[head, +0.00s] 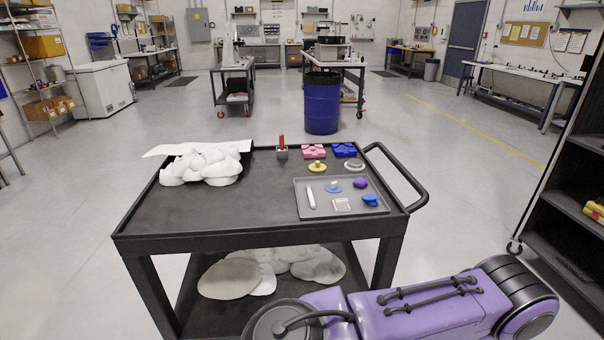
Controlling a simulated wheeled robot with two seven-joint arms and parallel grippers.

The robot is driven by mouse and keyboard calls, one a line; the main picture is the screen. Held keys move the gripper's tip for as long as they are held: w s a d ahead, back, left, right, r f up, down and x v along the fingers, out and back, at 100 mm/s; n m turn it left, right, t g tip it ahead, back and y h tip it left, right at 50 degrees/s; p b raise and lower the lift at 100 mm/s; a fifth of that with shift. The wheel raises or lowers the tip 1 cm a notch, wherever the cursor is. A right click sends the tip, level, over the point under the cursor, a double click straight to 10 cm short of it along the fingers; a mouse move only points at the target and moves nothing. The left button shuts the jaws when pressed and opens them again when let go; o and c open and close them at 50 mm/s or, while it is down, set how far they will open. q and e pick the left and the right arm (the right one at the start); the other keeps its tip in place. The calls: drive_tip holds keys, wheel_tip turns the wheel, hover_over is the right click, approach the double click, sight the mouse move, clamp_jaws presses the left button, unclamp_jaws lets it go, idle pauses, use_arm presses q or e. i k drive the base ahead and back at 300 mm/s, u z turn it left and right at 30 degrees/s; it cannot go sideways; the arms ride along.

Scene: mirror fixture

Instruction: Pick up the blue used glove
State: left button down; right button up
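A small crumpled blue item (370,200), which looks like the blue used glove, lies at the front right corner of a grey tray (325,213). The tray rests on the right half of the black cart's top (200,215). A crumpled purple item (360,183) lies just behind the blue one. Neither of my grippers is in view, so whether they are open or shut does not show. A purple arm link of mine crosses the bottom right, in front of the cart.
The tray also holds a white tube (311,197), a light blue disc (333,187) and a clear square dish (341,205). Behind it stand pink (313,151) and blue (344,150) blocks. A white lumpy pile (205,166) sits at left. The cart's front left top is clear.

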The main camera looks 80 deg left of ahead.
sight(372, 200)
drive_tip(key=u, duration=1.15)
drive_tip(key=i, duration=1.3)
drive_tip(key=u, duration=0.25)
